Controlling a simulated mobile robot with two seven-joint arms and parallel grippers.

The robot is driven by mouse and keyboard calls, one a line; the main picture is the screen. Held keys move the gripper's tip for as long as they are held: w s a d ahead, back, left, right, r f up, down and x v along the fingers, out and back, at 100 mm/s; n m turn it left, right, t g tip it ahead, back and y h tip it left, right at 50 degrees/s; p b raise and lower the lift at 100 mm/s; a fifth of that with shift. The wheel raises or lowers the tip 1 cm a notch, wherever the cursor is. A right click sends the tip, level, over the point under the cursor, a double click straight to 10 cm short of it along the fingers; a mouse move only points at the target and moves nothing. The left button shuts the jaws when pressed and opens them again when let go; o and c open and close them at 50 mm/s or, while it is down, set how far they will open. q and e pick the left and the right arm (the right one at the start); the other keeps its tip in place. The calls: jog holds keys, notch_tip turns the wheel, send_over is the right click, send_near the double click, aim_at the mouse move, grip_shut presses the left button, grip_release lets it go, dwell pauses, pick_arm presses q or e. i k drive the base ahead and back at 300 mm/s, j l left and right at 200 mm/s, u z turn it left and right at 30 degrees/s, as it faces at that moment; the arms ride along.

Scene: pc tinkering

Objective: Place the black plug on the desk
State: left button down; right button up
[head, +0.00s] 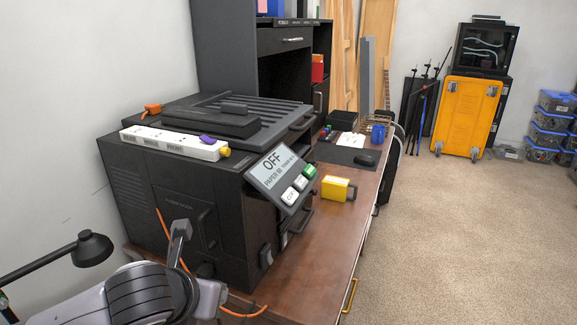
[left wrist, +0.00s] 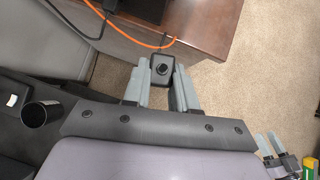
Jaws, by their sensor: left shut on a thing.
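My left gripper (left wrist: 161,82) is shut on the black plug (left wrist: 162,68), a dark block with a round mark on its face, between the grey fingertips. In the left wrist view the plug appears over carpet, just off the edge of the brown wooden desk (left wrist: 212,25). In the head view my left gripper (head: 180,235) is low in front of the black machine; I cannot clearly make out the plug there. The desk (head: 330,235) runs away to the right. Grey fingers that look like my right gripper (left wrist: 270,146) show at lower right of the wrist view; their opening is unclear.
The black machine (head: 160,190) fills the near desk. An orange cable (left wrist: 130,38) crosses the desk end. A yellow box (head: 337,189) stands right of the machine. Desk surface before it is clear. A lamp (head: 92,248) is at left.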

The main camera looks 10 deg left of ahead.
aim_at(319, 302)
jog(key=i+l+u, duration=0.2)
jog(key=l+u, duration=0.25)
jog(key=i+l+u, duration=0.15)
jog(key=u, duration=0.35)
jog(key=l+u, duration=0.9)
